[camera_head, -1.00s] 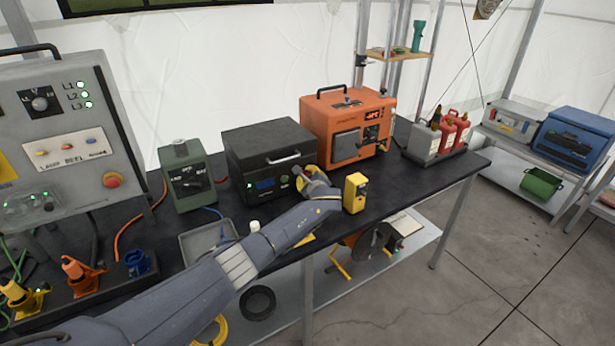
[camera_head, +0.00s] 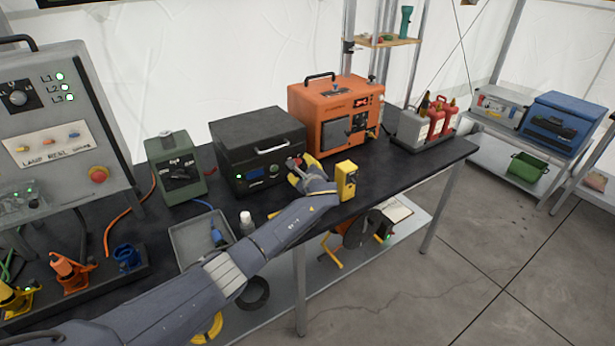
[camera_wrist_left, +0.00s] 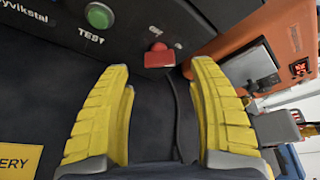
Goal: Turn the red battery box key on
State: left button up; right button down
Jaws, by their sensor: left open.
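The black battery box (camera_head: 257,140) stands on the table, with a handle, a small display and a green light on its front. In the left wrist view, the red key (camera_wrist_left: 158,57) sits on the dark front panel, to the right of a green TEST button (camera_wrist_left: 99,15). My left gripper (camera_head: 295,170) is at the right end of the box front in the head view. It is open and empty. Its yellow fingers (camera_wrist_left: 160,80) reach toward the panel, with the key between and just beyond their tips. Contact is not visible. My right gripper is not in view.
An orange unit (camera_head: 336,115) stands close on the right of the box. A small yellow device (camera_head: 346,181) is near the table's front edge, by my wrist. A green box (camera_head: 175,168) and a grey tray (camera_head: 187,250) are on the left.

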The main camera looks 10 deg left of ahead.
pick_arm(q)
jog(key=v, duration=0.7)
jog(key=shift+s, duration=0.15)
jog(key=shift+d, duration=0.15)
